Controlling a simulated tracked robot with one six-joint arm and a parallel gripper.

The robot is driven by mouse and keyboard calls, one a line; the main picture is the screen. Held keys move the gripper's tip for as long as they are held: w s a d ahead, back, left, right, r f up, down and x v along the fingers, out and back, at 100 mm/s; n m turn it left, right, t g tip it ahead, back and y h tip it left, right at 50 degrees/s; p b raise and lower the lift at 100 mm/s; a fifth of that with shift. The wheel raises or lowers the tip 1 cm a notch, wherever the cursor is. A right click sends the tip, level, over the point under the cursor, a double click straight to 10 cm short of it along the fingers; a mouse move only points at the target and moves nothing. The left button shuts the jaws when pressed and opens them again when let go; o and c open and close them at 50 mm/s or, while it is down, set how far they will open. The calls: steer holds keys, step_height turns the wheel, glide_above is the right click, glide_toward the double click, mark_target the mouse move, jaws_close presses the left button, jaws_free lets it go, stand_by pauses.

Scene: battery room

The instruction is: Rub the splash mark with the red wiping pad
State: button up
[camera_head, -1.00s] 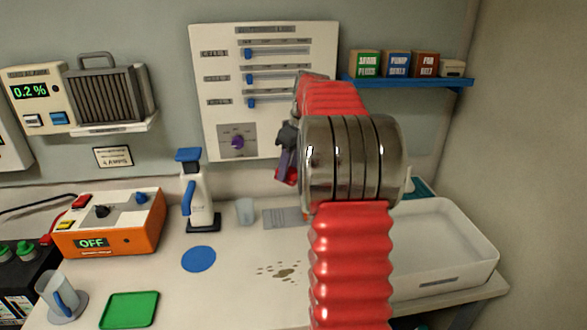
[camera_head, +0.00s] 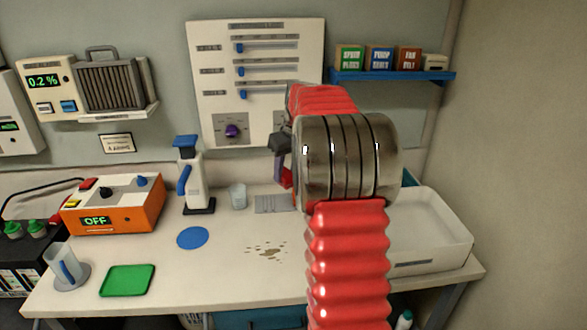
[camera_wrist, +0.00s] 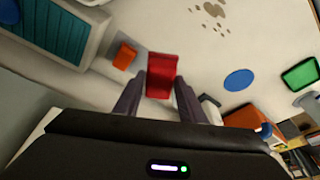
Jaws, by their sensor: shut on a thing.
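The splash mark (camera_head: 268,253) is a group of brown spots on the white bench top, left of my arm in the head view. It also shows at the top of the wrist view (camera_wrist: 214,10). In the wrist view my gripper (camera_wrist: 160,82) is shut on the red wiping pad (camera_wrist: 162,70), which sits between the two fingertips. The pad is held apart from the splash mark. In the head view the red pad (camera_head: 286,178) shows only partly, below the fingers and beside my arm, which hides the rest.
A blue disc (camera_head: 193,238) and a green mat (camera_head: 127,280) lie left of the mark. A white tray (camera_head: 440,262) stands right. An orange box (camera_head: 115,212) is at left.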

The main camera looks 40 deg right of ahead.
steer(key=w+a+f, duration=0.2)
steer(key=w+a, duration=0.1)
steer(key=a, duration=0.6)
steer(key=w+a+f, duration=0.3)
steer(key=a, duration=0.7)
steer(key=w+a+f+n, duration=0.1)
steer(key=w+a+f, duration=0.1)
steer(key=a, duration=0.7)
steer(key=shift+w+a+f, duration=0.25)
steer(key=shift+w+a, duration=0.15)
steer(key=shift+w, duration=0.5)
steer(key=shift+a, duration=0.1)
